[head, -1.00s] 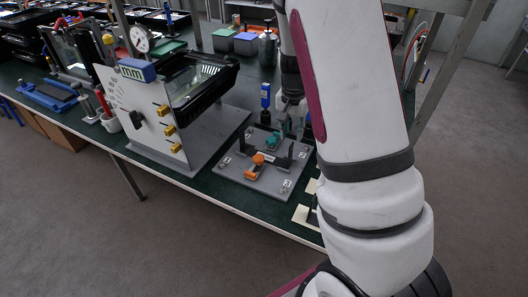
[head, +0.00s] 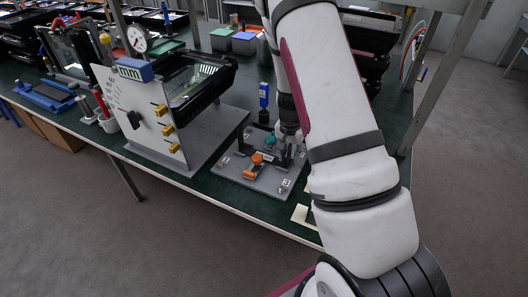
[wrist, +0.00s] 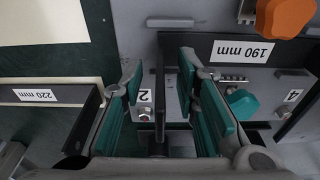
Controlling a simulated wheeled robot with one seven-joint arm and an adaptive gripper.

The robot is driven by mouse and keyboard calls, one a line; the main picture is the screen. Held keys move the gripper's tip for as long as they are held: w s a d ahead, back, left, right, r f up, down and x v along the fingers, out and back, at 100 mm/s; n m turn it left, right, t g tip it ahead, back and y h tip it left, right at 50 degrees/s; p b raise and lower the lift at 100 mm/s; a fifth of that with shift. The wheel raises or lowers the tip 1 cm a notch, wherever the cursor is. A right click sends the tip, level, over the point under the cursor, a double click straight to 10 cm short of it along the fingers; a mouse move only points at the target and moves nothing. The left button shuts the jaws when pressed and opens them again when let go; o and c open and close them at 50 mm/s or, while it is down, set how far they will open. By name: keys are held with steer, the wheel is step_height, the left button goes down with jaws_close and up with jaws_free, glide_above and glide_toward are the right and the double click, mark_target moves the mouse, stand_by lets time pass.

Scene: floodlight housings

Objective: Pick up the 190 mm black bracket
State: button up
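The 190 mm black bracket (wrist: 205,48) carries a white label and lies on a grey fixture plate in the wrist view. A thin dark upright part at its left end shows between my fingers. My gripper (wrist: 158,78) is open, with teal pads on either side of that part and a visible gap on each side. In the head view, my gripper (head: 289,136) is low over the back right of the fixture plate (head: 238,174); my arm hides part of that area.
An orange knob (wrist: 285,15) and a teal knob (wrist: 242,103) sit beside the bracket. A black bracket labelled 220 mm (wrist: 70,92) lies at left in the wrist view. A panel with yellow fittings (head: 135,112) and a black floodlight housing (head: 222,82) stand left of the plate.

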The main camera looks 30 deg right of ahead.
jaws_close()
